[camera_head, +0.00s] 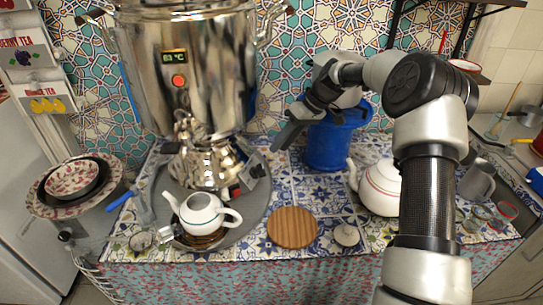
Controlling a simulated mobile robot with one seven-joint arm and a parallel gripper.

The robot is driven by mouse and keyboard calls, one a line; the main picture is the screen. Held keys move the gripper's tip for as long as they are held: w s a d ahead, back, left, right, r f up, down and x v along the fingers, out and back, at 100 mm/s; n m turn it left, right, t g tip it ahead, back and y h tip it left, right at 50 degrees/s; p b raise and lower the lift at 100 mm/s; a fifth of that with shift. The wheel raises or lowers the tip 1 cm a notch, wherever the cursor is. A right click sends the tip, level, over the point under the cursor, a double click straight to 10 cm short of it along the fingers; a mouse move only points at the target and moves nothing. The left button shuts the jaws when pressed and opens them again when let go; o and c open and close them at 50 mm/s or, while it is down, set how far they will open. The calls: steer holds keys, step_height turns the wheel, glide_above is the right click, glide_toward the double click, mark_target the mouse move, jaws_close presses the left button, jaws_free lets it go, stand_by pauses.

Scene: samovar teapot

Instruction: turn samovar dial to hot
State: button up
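The large shiny metal samovar (214,75) stands on a round grey tray (262,196) at the left of the tiled counter. A green digital display and a red round button (179,81) are on its upper body. A small grey control box (251,174) with a dark round knob on it sits at the right of the base; it may be the dial, but its setting is too small to read. My gripper (284,138) is above and right of this box, apart from it, pointing down and left. Nothing visible is held, and I cannot tell whether the fingers are open.
A small white teapot (201,213) stands in front of the samovar. A blue canister (328,145) is behind my gripper, and a larger white teapot (380,187) is to the right. A round wooden board (292,227) lies at the front. Bowls (72,181) are at left.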

steer(key=v, duration=0.6)
steer(key=shift+r, duration=0.2)
steer(key=shift+d, duration=0.1)
steer(key=s+r+m+t+h, duration=0.1)
steer(key=s+r+m+h, duration=0.15)
steer(key=s+r, duration=0.55)
steer(key=s+r+m+t+h, duration=0.1)
steer(key=s+r+h, duration=0.3)
steer(key=s, duration=0.7)
steer(key=s+d+m+t, duration=0.2)
steer(key=s, duration=0.7)
steer(key=s+d+m+t, duration=0.1)
steer(key=s+d+m, duration=0.15)
steer(key=s, duration=0.65)
step_height(320, 180, up, 13)
steer(key=p, duration=1.3)
steer(key=shift+s+a+f, duration=0.2)
steer(key=shift+a+f, duration=0.05)
steer(key=shift+a, duration=0.1)
